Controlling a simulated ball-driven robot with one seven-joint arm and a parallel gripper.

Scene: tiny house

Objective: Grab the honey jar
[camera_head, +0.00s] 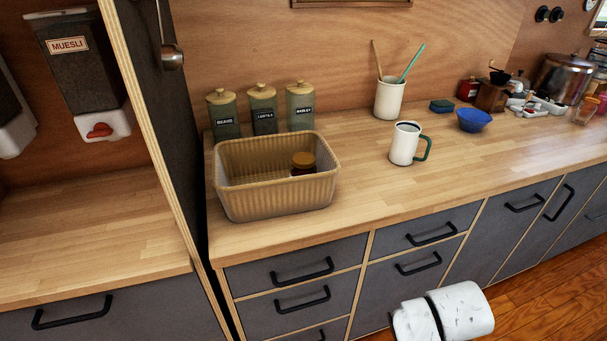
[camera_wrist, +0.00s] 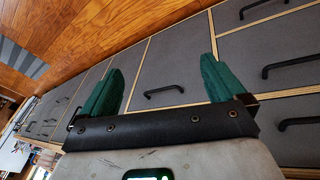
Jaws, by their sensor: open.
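A small dark jar with an orange-yellow lid (camera_head: 303,160), which looks like the honey jar, stands inside a ribbed beige basket (camera_head: 275,197) on the wooden counter. Only its upper part shows above the basket's front wall, and I cannot read a label. My gripper (camera_wrist: 161,70) shows in the wrist view, with its two green fingers wide apart and nothing between them. It faces grey drawer fronts with black handles. The jar and basket are not in the wrist view, and the gripper fingers are not in the head view.
Three lidded canisters (camera_head: 263,108) stand behind the basket. A white mug with a green handle (camera_head: 405,144), a utensil pot (camera_head: 389,97) and a blue bowl (camera_head: 473,120) are to the right. A tall dark panel (camera_head: 165,110) rises at the basket's left. The counter's front strip is clear.

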